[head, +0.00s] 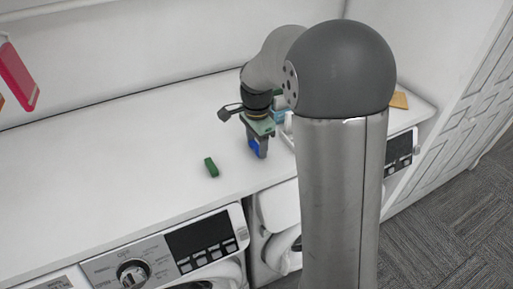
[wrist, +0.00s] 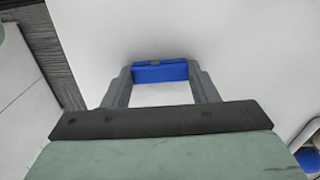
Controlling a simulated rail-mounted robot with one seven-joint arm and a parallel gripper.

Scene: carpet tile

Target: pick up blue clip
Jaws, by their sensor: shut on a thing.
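The blue clip (wrist: 160,73) is held between the two grey fingertips of my gripper (wrist: 160,76) in the wrist view. In the head view the blue clip (head: 254,148) shows at the lower end of my gripper (head: 258,151), over the white counter near its front edge. My gripper is shut on the clip. Whether the clip touches the counter or is just above it, I cannot tell. My own arm hides part of the area to the right.
A small green block (head: 211,167) lies on the white counter (head: 130,150) left of my gripper. A white tray-like thing (head: 287,130) with light blue items stands close to its right, partly hidden. A wooden piece (head: 399,99) lies at far right. The counter's left is clear.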

